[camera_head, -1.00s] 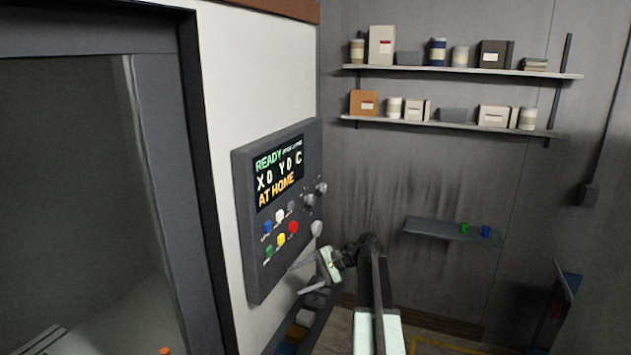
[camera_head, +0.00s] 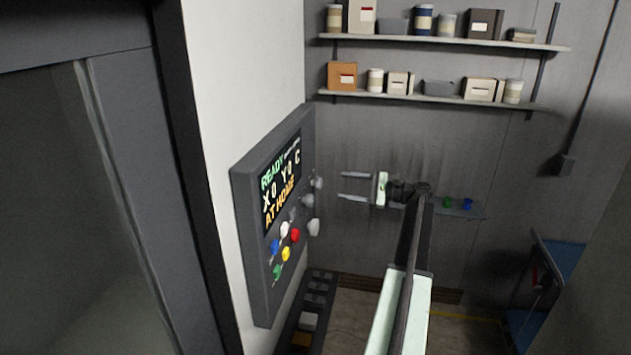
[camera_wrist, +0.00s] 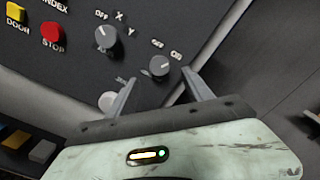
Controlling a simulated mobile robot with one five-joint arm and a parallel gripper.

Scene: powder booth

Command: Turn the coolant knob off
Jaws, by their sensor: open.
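The control panel (camera_head: 240,200) is on the white wall at left in the head view. A small grey knob (camera_wrist: 160,66) marked OFF and ON shows in the wrist view, its pale mark seeming to lean to the ON side; its name is not readable. I take it for the coolant knob; it also shows at the panel's right edge in the head view (camera_head: 318,183). My gripper (camera_head: 341,186) is open and empty, fingers pointing left at the panel, apart from it. In the wrist view my fingertips (camera_wrist: 160,76) lie either side of the knob.
A larger OFF/X/Y knob (camera_wrist: 108,38) sits beside it. A pale knob (camera_head: 314,227) is lower, partly behind a finger in the wrist view. A red STOP button (camera_wrist: 52,33) and yellow DOOR button (camera_wrist: 16,14) are left. A small shelf (camera_head: 470,212) stands behind my arm.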

